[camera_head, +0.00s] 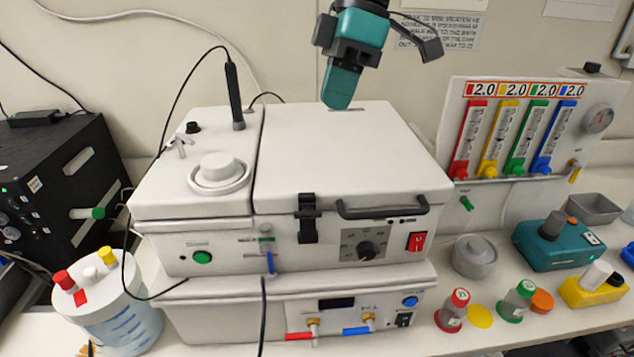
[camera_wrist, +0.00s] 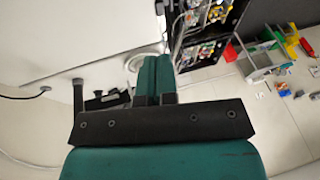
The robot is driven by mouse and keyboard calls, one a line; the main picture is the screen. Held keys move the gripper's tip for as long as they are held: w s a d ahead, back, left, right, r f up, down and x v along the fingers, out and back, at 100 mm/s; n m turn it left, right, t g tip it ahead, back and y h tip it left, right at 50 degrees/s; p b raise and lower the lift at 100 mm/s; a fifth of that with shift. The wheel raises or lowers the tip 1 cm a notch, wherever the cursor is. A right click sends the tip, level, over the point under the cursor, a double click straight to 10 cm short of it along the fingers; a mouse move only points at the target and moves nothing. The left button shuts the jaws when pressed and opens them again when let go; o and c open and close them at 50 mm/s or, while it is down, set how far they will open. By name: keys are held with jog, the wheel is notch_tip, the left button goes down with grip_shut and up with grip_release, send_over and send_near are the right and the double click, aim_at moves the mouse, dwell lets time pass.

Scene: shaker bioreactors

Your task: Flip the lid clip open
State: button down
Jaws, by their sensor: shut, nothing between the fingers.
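The lid clip (camera_head: 307,218) is a black latch on the front of the white shaker box, left of the dark lid handle (camera_head: 382,208). It lies upright against the front, spanning the seam below the white lid (camera_head: 345,155), which is down. My gripper (camera_head: 338,100) is teal and black, above the back part of the lid, well behind and above the clip and apart from it. Its teal fingers are together and empty, and they also show in the wrist view (camera_wrist: 155,75). The clip cannot be made out in the wrist view.
A black probe (camera_head: 235,97) with a cable stands on the left part of the box. Coloured flow meters (camera_head: 515,135) are at the right. Bottles with red (camera_head: 453,310) and green (camera_head: 516,300) caps stand front right. A white vessel (camera_head: 110,300) stands front left.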

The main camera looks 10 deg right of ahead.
jog(key=b, duration=0.7)
send_near(313, 210)
jog(key=w+a+x, duration=0.1)
jog(key=x, duration=0.5)
jog(key=shift+s+d+f+p, duration=0.3)
jog(key=shift+s+f+p, duration=0.05)
jog(key=shift+s+f, duration=0.1)
jog(key=shift+f+b, duration=0.1)
jog(key=shift+b, duration=0.35)
jog(key=shift+s+f+b, duration=0.1)
jog(key=shift+s+b, duration=0.05)
jog(key=shift+b, duration=0.3)
jog(key=shift+s+t+b, duration=0.15)
jog(key=shift+t+b, duration=0.15)
